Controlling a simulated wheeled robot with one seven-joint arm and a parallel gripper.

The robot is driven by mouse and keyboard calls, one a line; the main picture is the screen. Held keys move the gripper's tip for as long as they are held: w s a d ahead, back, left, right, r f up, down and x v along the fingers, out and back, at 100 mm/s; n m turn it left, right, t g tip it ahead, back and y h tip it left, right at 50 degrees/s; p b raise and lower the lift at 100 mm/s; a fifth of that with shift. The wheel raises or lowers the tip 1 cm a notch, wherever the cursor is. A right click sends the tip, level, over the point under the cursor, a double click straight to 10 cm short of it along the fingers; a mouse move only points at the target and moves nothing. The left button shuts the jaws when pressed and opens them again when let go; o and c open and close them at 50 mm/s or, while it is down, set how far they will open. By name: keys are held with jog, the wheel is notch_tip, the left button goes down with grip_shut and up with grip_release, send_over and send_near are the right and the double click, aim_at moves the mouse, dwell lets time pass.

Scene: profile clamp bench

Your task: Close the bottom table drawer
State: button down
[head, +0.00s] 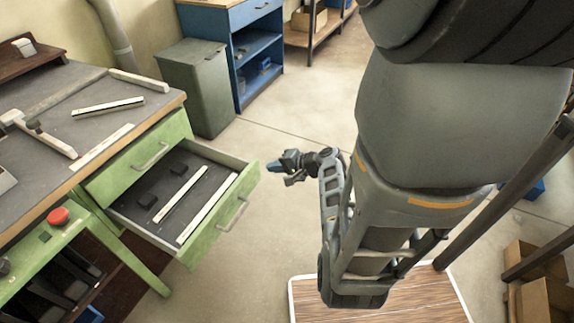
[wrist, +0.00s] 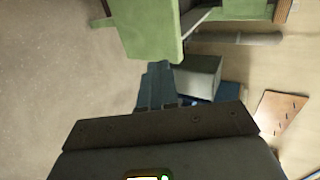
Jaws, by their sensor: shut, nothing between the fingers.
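The bottom drawer (head: 165,240) of the green table is pulled out, below a shut upper drawer (head: 138,160). Inside it lie two pale strips and two small dark blocks. Its green front with a bar handle (head: 233,214) faces right. My gripper (head: 272,168) is shut and empty, just right of the far end of the drawer front; I cannot tell whether it touches. In the wrist view the blue fingers (wrist: 156,82) are together, and the green drawer front (wrist: 150,32) is just beyond their tips.
A grey-green bin (head: 195,88) and a blue cabinet (head: 238,50) stand behind the drawer. The tabletop (head: 75,95) holds a clamp and profile strips. A red button (head: 58,216) is at the table's near side.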

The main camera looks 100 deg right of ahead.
aim_at(256, 163)
jog(key=w+d, duration=0.2)
jog(key=w, duration=0.1)
jog(key=shift+w+p, duration=0.25)
jog(key=shift+p, duration=0.15)
jog(key=shift+w+d, duration=0.1)
jog(key=w+d+b, duration=0.3)
jog(key=w+d, duration=0.1)
jog(key=w, duration=0.2)
jog(key=w+d+b, duration=0.3)
jog(key=w+d, duration=0.1)
jog(key=w, duration=0.3)
jog(key=w+d+b, duration=0.3)
jog(key=w+d, duration=0.1)
jog(key=w, duration=0.3)
jog(key=shift+w+d+f, duration=0.2)
jog(key=shift+w+d+r+b, duration=0.15)
jog(key=shift+w+d+b, duration=0.15)
jog(key=shift+w+d, duration=0.3)
jog(key=shift+a, duration=0.2)
